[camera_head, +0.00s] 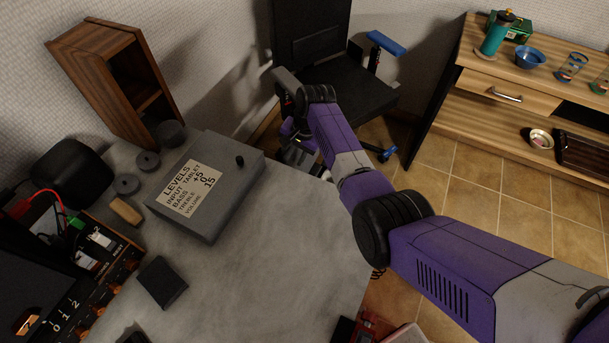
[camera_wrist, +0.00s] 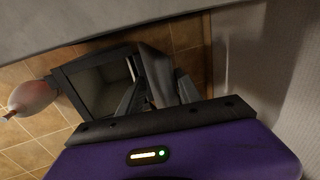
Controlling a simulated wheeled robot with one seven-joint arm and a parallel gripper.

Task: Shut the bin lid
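The bin (camera_wrist: 88,72) stands on the tiled floor in the wrist view, a dark square-rimmed box with its pale inside showing. A grey panel (camera_wrist: 156,72), which looks like its lid, stands up at the bin's right side, so the bin is open. In the head view a small grey piece (camera_head: 298,155) shows past the desk's far edge; I cannot tell if it is the bin. My gripper (camera_head: 290,132) is beyond that edge, low beside the chair. In the wrist view dark finger-like parts lie close to the panel; contact and finger opening are unclear.
The grey desk (camera_head: 270,240) carries a grey levels box (camera_head: 205,185) and a wooden shelf unit (camera_head: 105,75). A black chair (camera_head: 345,85) stands behind my arm. A wooden cabinet (camera_head: 480,75) is at right. A pale rounded object (camera_wrist: 33,97) is left of the bin.

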